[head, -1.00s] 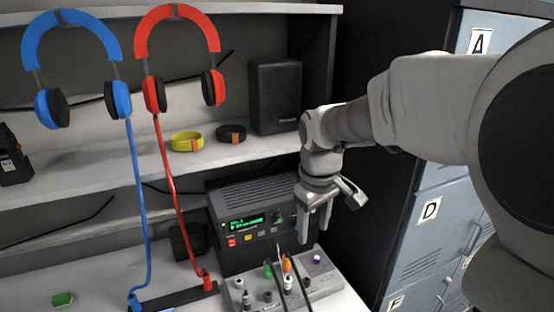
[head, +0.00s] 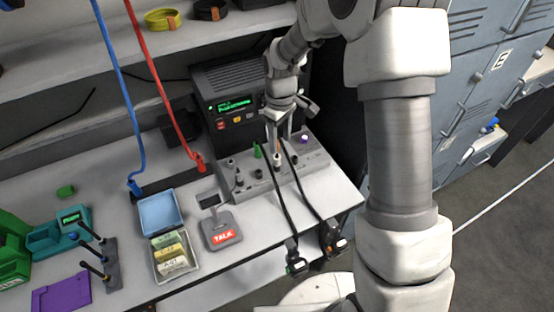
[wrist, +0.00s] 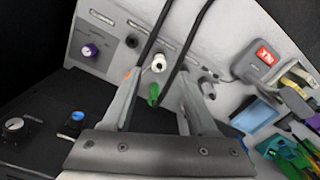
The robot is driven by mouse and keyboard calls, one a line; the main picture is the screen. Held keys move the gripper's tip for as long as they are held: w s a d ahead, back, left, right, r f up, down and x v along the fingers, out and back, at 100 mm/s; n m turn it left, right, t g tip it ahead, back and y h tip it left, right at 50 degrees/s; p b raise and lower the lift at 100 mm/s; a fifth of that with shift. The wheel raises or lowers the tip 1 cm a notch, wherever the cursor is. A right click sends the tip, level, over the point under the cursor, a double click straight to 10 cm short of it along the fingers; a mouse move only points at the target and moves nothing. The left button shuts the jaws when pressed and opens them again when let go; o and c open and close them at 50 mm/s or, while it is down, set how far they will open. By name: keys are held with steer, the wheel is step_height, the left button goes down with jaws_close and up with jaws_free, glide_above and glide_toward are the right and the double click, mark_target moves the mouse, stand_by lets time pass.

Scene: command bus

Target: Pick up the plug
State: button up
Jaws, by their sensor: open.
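Several plugs and knobs stand on a grey patch panel (head: 312,162) at the back of the counter. A green plug (head: 257,150) and a white plug (head: 278,159) show by my gripper (head: 279,142), which reaches down over the panel from above. The wrist view shows my gripper (wrist: 162,78) open, its two fingers apart. The green plug (wrist: 153,93) and the white plug (wrist: 159,63) appear between them. A bit of orange (wrist: 127,73) shows at the left finger, mostly hidden. Which plug is meant, I cannot tell. I see nothing held.
Two black cables (head: 312,205) run from the panel over the counter's front edge. A radio unit (head: 232,105) stands behind the panel. A talk button stand (head: 219,232), a blue-lidded box (head: 160,213) and a purple pad (head: 62,292) lie left. Lockers (head: 480,90) stand right.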

mark_target(277, 155)
step_height(277, 155, down, 3)
steer(key=shift+r, duration=0.15)
steer(key=shift+w+a+f, duration=0.1)
steer(key=shift+a+f, duration=0.05)
steer(key=shift+f, duration=0.7)
steer(key=shift+w+a+f, duration=0.1)
steer(key=shift+w+f, duration=0.05)
steer(key=shift+f, duration=0.75)
steer(key=shift+w+a+f, duration=0.1)
steer(key=shift+a+f, duration=0.05)
steer(key=shift+f, duration=0.7)
jaws_close()
